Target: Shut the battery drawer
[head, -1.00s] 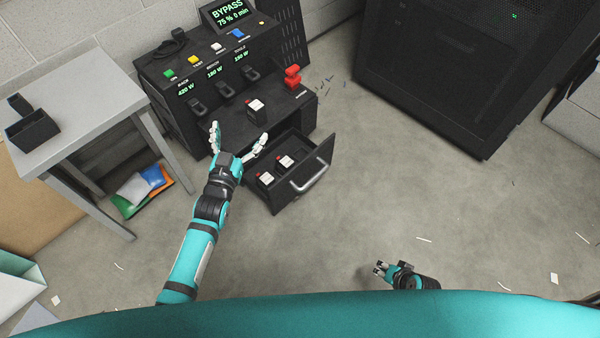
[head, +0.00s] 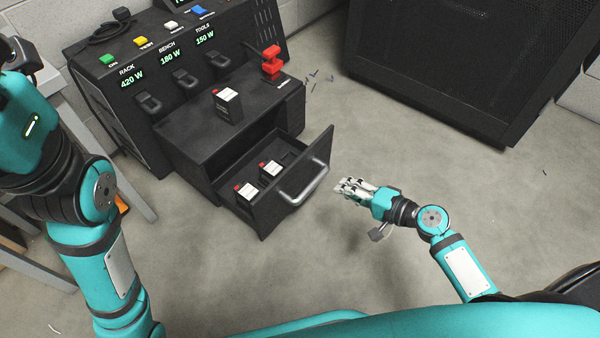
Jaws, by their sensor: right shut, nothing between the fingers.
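The battery drawer (head: 276,205) is a black drawer pulled out of the dark power unit (head: 190,130). It has a curved silver handle (head: 306,186) on its front panel. Two batteries with white tops and red marks, a front one (head: 245,190) and one behind it (head: 270,169), stand inside. My right gripper (head: 345,187) is shut and empty, to the right of the handle, apart from it in the picture. My left arm fills the left edge; its fingers are out of view.
Another battery (head: 228,105) stands on the unit's ledge, with a red lever switch (head: 271,62) to its right. A black cabinet (head: 450,70) stands at the back right. The grey floor in front of the drawer is clear.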

